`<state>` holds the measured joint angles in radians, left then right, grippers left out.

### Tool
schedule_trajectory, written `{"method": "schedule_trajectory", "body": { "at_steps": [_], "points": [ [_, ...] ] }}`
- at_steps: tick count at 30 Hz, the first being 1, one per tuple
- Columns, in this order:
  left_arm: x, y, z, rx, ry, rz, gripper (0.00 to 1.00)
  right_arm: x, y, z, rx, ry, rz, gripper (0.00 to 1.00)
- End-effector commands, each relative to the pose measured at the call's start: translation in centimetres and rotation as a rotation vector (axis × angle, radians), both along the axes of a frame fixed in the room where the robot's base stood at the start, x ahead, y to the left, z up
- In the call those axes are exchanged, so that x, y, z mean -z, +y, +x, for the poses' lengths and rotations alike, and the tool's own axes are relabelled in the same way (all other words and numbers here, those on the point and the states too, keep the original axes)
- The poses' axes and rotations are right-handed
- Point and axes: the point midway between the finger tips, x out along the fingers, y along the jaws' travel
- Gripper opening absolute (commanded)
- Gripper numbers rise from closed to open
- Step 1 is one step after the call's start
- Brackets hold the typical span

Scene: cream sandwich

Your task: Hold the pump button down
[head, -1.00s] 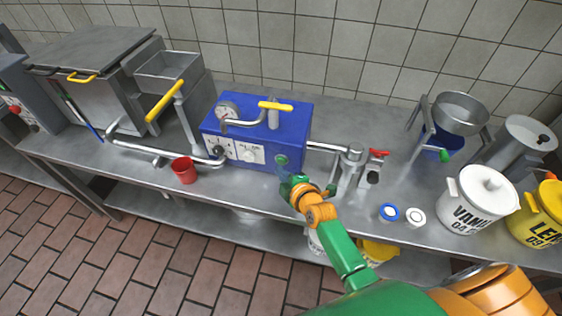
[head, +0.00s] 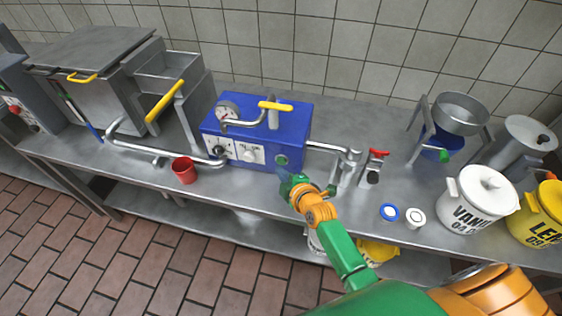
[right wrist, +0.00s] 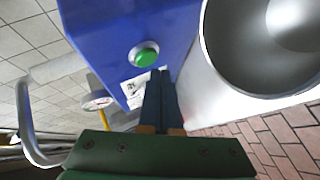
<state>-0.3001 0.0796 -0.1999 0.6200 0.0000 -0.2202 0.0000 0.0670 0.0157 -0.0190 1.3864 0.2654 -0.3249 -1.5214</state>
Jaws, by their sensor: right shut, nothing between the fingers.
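The blue pump box (head: 240,150) stands on the steel counter, with a gauge, knobs and a yellow lever. Its round green button (head: 282,160) is on the front face at the right. The button also shows in the right wrist view (right wrist: 146,56), unobstructed. My right gripper (head: 281,172) is shut and empty, just in front of the pump and below the button. In the right wrist view its dark blue fingertips (right wrist: 160,76) are close below and right of the button, apparently not on it. My left gripper is out of view.
A pipe leads right from the pump to a nozzle with a red handle (head: 379,153). A red cup (head: 184,170) stands left of the pump. Two small lids (head: 389,212) and white (head: 480,195) and yellow (head: 543,215) tubs are at the right.

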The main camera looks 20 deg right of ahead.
Motion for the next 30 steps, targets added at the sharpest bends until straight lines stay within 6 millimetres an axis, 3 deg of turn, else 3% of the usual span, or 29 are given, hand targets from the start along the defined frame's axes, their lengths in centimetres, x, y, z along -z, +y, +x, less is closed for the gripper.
{"method": "schedule_trajectory", "body": {
  "at_steps": [30],
  "points": [
    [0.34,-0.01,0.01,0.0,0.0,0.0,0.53,-0.02,-0.5,0.75,0.0,0.0,0.0,0.0]
  ]
}}
